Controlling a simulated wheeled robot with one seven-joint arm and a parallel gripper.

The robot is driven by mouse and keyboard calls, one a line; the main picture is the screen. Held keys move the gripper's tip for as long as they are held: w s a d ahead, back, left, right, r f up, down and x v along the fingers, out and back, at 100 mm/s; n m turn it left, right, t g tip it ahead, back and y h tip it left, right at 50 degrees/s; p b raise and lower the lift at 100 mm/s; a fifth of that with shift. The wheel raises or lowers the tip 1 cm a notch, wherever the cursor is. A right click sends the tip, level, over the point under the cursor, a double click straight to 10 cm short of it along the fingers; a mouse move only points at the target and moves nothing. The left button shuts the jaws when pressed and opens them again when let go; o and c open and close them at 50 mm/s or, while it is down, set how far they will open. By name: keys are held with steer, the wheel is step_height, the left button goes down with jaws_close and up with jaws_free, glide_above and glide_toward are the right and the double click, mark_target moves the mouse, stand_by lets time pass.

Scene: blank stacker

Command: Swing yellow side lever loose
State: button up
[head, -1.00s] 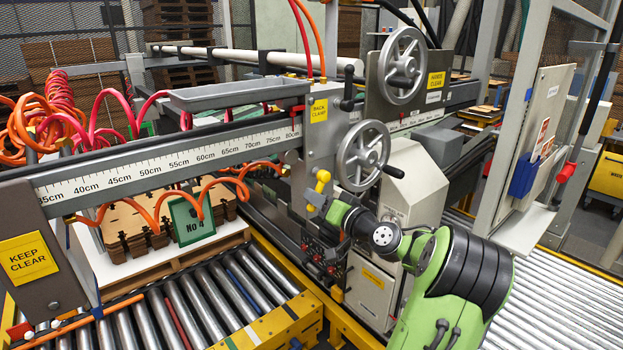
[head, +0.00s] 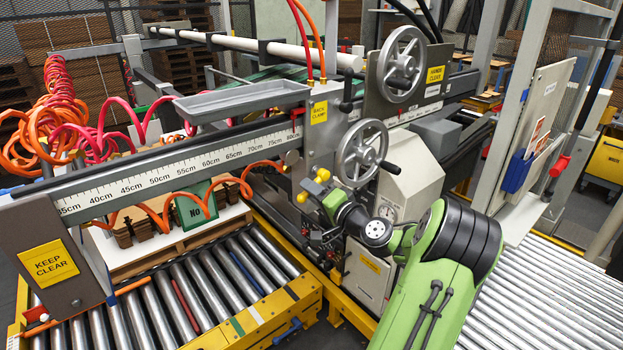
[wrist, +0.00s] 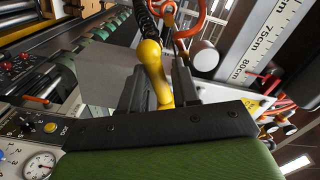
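In the wrist view the lever (wrist: 152,62) is a bent yellow handle with a rounded knob. Its lower part runs between the two dark fingers of my gripper (wrist: 163,88). The fingers stand close on both sides of it, with little or no gap. The lever's pivot is hidden.
The smaller handwheel (head: 361,153) with a black knob is just right of my gripper. The ruler beam (head: 160,171) extends left. Orange hoses (head: 165,210) hang below it. A grey control box (head: 372,275) stands under my arm. Rollers lie at the lower left.

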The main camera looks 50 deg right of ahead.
steer(key=s+a+r+m+p, duration=0.1)
steer(key=s+a+m, duration=0.1)
steer(key=s, duration=0.6)
steer(key=shift+s+a+r+m, duration=0.2)
steer(key=shift+s+r+m, duration=0.15)
steer(key=shift+m, duration=0.35)
stand_by(0.4)
stand_by(0.4)
